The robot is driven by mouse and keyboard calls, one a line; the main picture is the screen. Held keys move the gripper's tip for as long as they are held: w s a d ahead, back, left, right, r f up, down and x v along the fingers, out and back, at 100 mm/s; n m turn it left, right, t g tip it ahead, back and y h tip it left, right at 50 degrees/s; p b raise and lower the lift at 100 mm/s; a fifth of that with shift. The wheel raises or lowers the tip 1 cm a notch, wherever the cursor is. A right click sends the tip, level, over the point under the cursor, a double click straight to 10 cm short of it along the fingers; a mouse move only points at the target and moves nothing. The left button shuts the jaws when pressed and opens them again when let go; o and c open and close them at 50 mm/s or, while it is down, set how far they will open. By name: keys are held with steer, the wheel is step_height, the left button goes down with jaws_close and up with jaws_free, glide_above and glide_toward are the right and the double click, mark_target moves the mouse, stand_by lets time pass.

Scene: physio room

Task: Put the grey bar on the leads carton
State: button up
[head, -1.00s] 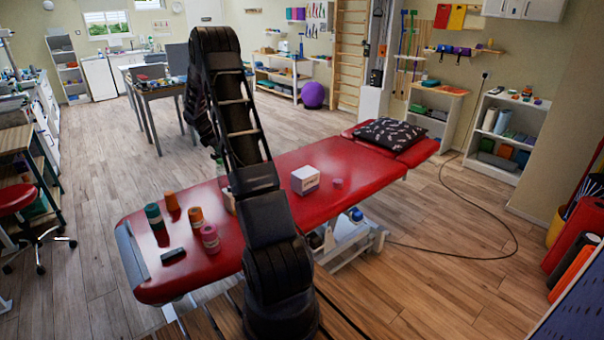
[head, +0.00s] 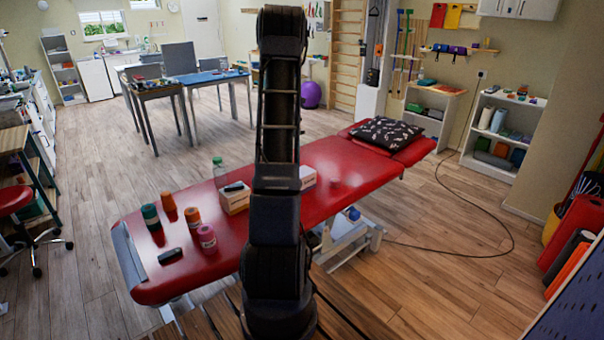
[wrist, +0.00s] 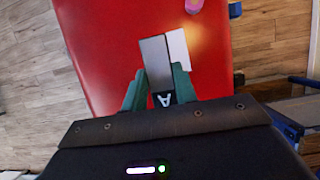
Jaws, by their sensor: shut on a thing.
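My gripper (wrist: 158,88) is shut on the grey bar (wrist: 153,58), which points away from it over the red couch. A black end marked "A" lies between the fingers. A white carton (wrist: 178,50) is just beside and partly behind the bar; I cannot tell whether they touch. In the head view my arm hides the gripper and bar. One white carton (head: 308,177) shows partly right of my arm. Another carton (head: 235,203) stands left of it with a dark item (head: 233,186) on top. I cannot read which is the leads carton.
The red couch (head: 345,165) also bears a green roll (head: 150,216), orange tubs (head: 192,217), a pink tub (head: 206,238), a clear bottle (head: 219,172) and a dark block (head: 170,256). A patterned pillow (head: 384,131) lies at its far end.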

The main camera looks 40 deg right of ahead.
steer(key=f, duration=0.6)
steer(key=s+d+f, duration=0.1)
steer(key=f, duration=0.6)
steer(key=s+d+f, duration=0.1)
steer(key=f, duration=0.5)
steer(key=shift+f, duration=0.2)
steer(key=shift+f, duration=0.15)
steer(key=o, duration=1)
steer(key=shift+c, duration=0.2)
